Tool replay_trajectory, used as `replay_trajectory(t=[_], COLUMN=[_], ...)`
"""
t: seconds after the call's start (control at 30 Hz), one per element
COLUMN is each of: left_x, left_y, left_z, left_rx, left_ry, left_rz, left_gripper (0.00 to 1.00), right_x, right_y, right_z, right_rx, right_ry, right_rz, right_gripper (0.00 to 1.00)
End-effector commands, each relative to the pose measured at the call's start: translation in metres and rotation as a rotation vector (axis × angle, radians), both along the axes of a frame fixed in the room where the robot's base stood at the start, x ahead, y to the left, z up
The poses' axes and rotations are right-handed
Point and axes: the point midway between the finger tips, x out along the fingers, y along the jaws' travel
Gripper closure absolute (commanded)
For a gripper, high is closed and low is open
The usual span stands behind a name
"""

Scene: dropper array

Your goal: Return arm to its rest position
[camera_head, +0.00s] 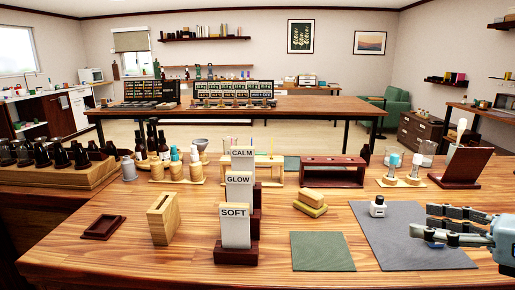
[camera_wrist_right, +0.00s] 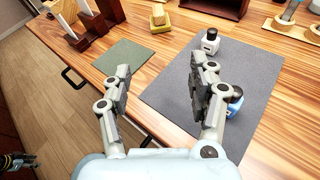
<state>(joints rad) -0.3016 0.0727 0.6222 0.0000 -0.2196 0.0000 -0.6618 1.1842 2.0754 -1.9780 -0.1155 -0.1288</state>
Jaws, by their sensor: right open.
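My right gripper (camera_head: 425,222) reaches in from the right edge over the grey mat (camera_head: 392,244). Its fingers are apart with nothing between them, and it also shows open in the right wrist view (camera_wrist_right: 158,66). A small blue bottle (camera_wrist_right: 236,101) stands on the mat beside the right-hand finger in the wrist view; in the head view the gripper hides most of it. A white bottle with a dark cap (camera_head: 377,207) stands on the mat's far left part, apart from the gripper. My left gripper is not in the head view.
A green mat (camera_head: 322,251) lies bare left of the grey mat. A stand with cards marked CALM, GLOW and SOFT (camera_head: 236,226), a wooden block (camera_head: 163,218) and stacked yellow blocks (camera_head: 311,203) are further left. A dark tilted stand (camera_head: 464,168) and dropper holder (camera_head: 401,181) are behind.

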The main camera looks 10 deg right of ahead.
Motion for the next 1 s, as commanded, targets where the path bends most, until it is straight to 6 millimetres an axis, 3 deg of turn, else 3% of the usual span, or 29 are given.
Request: replay_trajectory(t=[0.3,0.47,0.57,0.67,0.77,0.9,1.0], left_x=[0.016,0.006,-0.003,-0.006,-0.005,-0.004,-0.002], left_y=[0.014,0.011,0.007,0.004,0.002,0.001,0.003], left_z=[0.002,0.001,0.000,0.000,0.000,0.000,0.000], left_rx=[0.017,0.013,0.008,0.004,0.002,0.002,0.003], left_ry=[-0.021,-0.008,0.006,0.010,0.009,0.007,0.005], left_rz=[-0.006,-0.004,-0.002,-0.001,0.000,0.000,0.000], left_gripper=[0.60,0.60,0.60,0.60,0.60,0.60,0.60], right_x=[0.006,0.004,-0.004,-0.024,-0.059,-0.103,-0.125], right_y=[0.000,-0.023,-0.047,-0.075,-0.083,-0.050,-0.017], right_z=[0.044,0.064,0.066,0.046,-0.001,-0.059,-0.082], right_rx=[0.460,0.808,1.079,1.412,1.755,2.045,2.148], right_ry=[-0.081,-0.135,-0.164,-0.174,-0.120,0.045,0.179], right_rz=[-0.233,-0.451,-0.648,-0.929,-1.286,-1.690,-1.892], right_gripper=[0.40,0.40,0.40,0.40,0.40,0.40,0.40])
